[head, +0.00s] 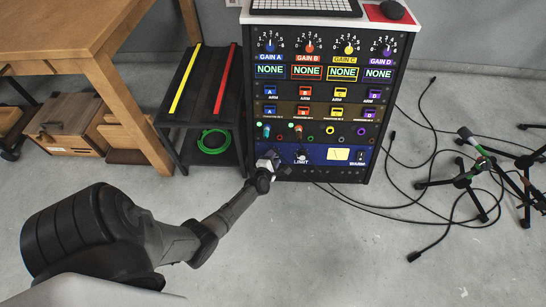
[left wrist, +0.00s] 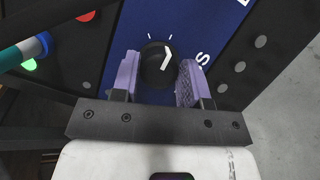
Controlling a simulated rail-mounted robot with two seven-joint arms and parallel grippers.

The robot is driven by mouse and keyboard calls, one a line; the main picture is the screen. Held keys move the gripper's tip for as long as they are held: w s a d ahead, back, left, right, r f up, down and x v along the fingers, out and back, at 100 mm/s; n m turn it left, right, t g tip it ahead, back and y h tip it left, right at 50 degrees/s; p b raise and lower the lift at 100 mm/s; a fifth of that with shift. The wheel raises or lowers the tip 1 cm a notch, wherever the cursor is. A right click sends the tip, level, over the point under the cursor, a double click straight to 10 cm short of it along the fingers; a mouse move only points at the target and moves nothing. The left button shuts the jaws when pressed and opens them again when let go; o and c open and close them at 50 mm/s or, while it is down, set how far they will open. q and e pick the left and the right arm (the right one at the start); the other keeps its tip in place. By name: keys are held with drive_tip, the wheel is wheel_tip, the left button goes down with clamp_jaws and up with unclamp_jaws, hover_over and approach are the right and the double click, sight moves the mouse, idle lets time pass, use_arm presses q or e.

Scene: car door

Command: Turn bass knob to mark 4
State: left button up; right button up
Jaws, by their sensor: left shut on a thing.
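The black knob (left wrist: 157,64) with a white pointer sits on the blue panel (left wrist: 190,18) and shows between my left fingers in the left wrist view. Its pointer points up and slightly right in that view, with a few white tick marks around the dial. A white letter S is beside it; the rest of its label is hidden. My left gripper (left wrist: 158,80) has its two purple pads closed on the sides of this knob. In the head view, my left gripper (head: 268,163) is at the left end of the rack's lower blue panel (head: 320,153) and covers the knob. My right gripper is not in view.
The rack (head: 318,100) has coloured gain knobs above and a limit knob (head: 301,156) just right of my gripper. Cables plug in close above it. A black shelf (head: 195,105) and wooden table (head: 70,30) stand left. Loose cables (head: 430,150) lie on the right floor.

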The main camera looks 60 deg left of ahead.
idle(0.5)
use_arm(q)
drive_tip(key=o, duration=0.9)
drive_tip(key=shift+o, duration=0.2)
drive_tip(key=p+v, duration=0.5)
drive_tip(key=v, duration=0.9)
drive_tip(key=shift+p, duration=0.4)
drive_tip(key=shift+w, duration=0.1)
